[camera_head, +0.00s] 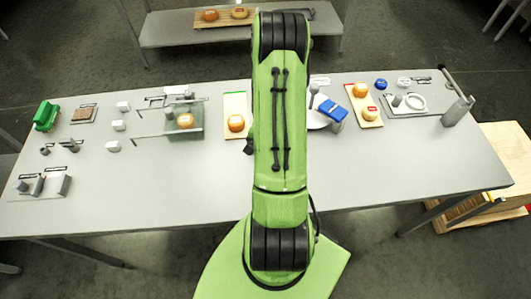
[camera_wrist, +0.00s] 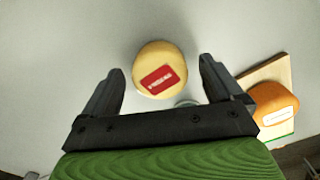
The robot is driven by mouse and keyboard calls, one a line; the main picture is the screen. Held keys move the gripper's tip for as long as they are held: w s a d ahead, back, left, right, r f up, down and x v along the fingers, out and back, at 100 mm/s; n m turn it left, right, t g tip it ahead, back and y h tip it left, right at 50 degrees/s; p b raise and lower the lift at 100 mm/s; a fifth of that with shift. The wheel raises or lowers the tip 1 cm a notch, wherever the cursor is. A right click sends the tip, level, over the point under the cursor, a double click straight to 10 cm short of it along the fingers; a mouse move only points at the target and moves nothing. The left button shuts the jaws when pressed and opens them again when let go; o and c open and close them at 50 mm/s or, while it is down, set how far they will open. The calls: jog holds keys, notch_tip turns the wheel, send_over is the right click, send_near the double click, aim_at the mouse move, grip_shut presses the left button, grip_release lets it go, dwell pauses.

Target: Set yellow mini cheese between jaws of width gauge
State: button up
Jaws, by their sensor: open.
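A yellow mini cheese (camera_wrist: 160,70) with a red label shows in the wrist view, over plain grey. My gripper (camera_wrist: 160,75) is open, with one finger on each side of it in the picture. Clear gaps show between the cheese and both fingers; its height relative to the fingertips is hard to tell. In the head view my arm hides the gripper. A yellow cheese with a red label (camera_head: 370,114) sits on a board at right; I cannot tell if it is the same one. A grey plate with upright blocks (camera_head: 44,186) at front left may be the width gauge.
An orange cheese (camera_wrist: 272,103) lies on a board right of my gripper. The table (camera_head: 400,175) also holds an orange cheese (camera_head: 236,123), a blue block (camera_head: 333,110), a green item (camera_head: 46,116) and small fixtures. The table's front strip is clear.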

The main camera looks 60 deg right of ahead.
jog(key=shift+f, duration=0.35)
jog(key=c, duration=1.3)
notch_tip(320, 180, up, 10)
jog(key=shift+r+p, duration=0.1)
jog(key=shift+p, duration=0.35)
